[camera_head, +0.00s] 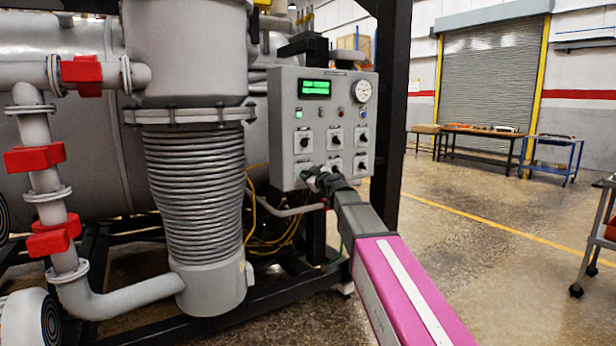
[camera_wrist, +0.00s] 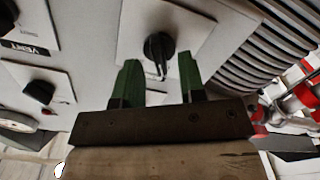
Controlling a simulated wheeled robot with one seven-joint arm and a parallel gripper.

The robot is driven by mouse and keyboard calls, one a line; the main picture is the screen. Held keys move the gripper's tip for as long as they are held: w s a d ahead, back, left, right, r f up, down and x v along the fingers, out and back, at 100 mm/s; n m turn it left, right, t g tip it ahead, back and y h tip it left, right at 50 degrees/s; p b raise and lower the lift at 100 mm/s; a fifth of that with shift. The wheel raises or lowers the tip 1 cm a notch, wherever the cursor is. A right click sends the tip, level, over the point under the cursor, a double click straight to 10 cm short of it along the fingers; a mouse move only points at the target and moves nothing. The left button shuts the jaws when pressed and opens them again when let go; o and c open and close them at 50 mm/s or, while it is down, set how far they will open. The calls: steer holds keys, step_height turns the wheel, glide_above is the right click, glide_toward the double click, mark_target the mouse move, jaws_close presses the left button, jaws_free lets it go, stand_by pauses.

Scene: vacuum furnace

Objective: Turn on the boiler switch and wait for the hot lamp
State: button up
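The grey control box (camera_head: 285,150) carries a lit green display (camera_head: 316,88), a round gauge (camera_head: 361,91), a row of small lamps and two rows of black rotary switches. The leftmost lamp (camera_head: 299,114) glows green; a red lamp (camera_head: 340,112) sits farther right. I cannot read which lamp is the hot lamp. My gripper (camera_head: 318,178) is at the lower left switch and hides most of it in the head view. In the wrist view, my gripper (camera_wrist: 160,82) is open, its green fingers either side of and just short of a black knob (camera_wrist: 158,46). Contact is not visible.
A neighbouring knob (camera_wrist: 40,92) and a "VENT" label (camera_wrist: 25,50) show upside down in the wrist view. The ribbed pipe (camera_head: 195,190) stands left of the box and a black post (camera_head: 390,100) right. Yellow cables (camera_head: 275,237) hang below. Open floor lies to the right.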

steer(key=shift+w+a, duration=0.3)
steer(key=shift+w, duration=0.05)
jaws_close()
steer(key=shift+m, duration=0.3)
steer(key=m, duration=0.5)
steer(key=shift+d, duration=0.15)
steer(key=m, duration=0.6)
steer(key=shift+w+d, duration=0.15)
steer(key=shift+m, duration=0.3)
